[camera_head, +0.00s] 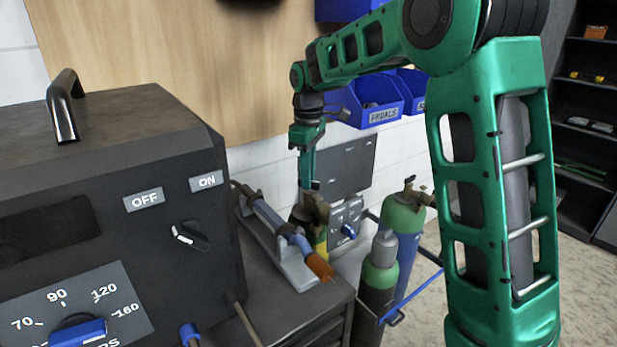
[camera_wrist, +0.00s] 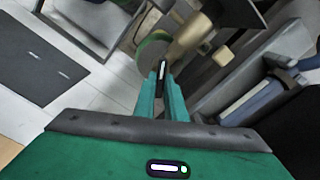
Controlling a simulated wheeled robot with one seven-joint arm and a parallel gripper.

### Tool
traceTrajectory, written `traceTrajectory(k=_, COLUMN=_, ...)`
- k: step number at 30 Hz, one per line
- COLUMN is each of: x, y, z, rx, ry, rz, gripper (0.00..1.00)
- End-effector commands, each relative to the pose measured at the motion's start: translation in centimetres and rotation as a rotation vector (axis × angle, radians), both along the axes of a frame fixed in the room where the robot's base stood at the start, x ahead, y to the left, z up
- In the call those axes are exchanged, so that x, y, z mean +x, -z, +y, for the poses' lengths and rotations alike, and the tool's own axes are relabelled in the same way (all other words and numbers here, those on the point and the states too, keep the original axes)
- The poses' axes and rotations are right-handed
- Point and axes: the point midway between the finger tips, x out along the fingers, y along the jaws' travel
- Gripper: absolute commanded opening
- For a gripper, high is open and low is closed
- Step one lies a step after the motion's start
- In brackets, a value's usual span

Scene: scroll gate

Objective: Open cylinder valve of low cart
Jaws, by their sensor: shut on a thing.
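A small cylinder with a green and yellow body (camera_head: 321,243) stands behind the bench edge, below my arm. Its brownish brass valve (camera_head: 318,210) is at the top. My gripper (camera_head: 307,184) points down at this valve and is shut on its top part. In the wrist view the fingertips of my gripper (camera_wrist: 161,78) are close together at the valve, and the brass valve body (camera_wrist: 190,40) lies just beyond. The fingers partly hide the gripped part, and I cannot tell how far the valve is turned. Which cart the cylinder belongs to is not clear.
A welding machine (camera_head: 110,190) fills the left. A blue torch in a grey holder (camera_head: 285,255) lies on the bench beside the valve. Two more green-topped cylinders (camera_head: 404,215) (camera_head: 379,277) stand right of the bench. Blue bins (camera_head: 375,103) hang behind. Open floor is at right.

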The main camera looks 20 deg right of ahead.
Motion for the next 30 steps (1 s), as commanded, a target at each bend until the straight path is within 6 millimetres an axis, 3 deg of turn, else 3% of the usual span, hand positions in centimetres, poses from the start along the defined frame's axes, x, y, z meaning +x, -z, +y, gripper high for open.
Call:
traceTrajectory(k=15, x=0.41, y=-0.2, z=-0.64, rx=-0.004, ry=-0.435, rz=-0.011, gripper=0.0)
traceTrajectory(k=30, x=0.51, y=-0.24, z=-0.82, rx=-0.007, ry=-0.626, rz=-0.013, gripper=0.0)
